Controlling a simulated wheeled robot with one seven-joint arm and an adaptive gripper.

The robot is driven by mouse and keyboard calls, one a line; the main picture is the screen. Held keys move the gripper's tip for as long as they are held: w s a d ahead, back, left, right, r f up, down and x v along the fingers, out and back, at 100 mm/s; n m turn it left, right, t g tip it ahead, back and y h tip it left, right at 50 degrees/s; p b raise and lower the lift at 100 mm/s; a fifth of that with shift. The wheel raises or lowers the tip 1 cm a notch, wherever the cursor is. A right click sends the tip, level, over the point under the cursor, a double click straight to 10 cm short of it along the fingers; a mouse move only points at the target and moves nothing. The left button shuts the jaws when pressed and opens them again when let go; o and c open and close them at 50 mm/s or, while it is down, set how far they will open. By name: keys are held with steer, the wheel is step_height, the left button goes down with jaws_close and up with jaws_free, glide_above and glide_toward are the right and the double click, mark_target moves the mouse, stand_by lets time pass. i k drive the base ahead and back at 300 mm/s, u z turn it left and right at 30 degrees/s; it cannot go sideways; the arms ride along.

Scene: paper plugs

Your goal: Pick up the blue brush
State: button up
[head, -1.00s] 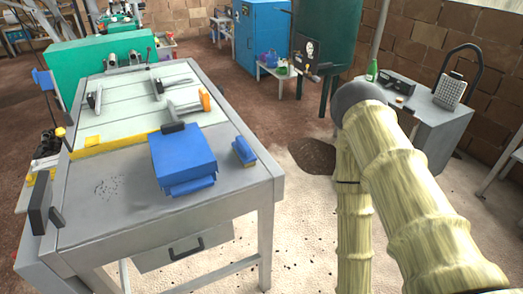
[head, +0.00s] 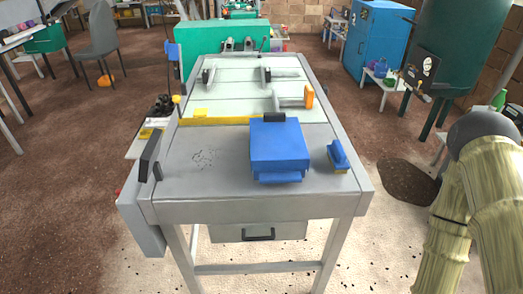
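The blue brush (head: 337,154) lies on the grey workbench (head: 215,205) near its right edge. It has a blue top and a thin yellowish strip at its lower edge. A larger blue box-shaped thing (head: 278,146) stands just to its left, with a small gap between them. Part of my arm shows at the right side of the head view, beyond the bench's right edge. My gripper is not in view. Nothing touches the brush.
Clamps (head: 290,98) and a yellow strip (head: 225,121) lie farther back on the bench. A dark upright part (head: 149,157) stands at its left front corner. A blue cabinet (head: 374,38) and green tank (head: 455,50) stand behind right.

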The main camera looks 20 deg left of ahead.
mark_target(337, 155)
steer(key=u, duration=1.85)
steer(key=k, duration=0.4)
steer(key=z, duration=1.2)
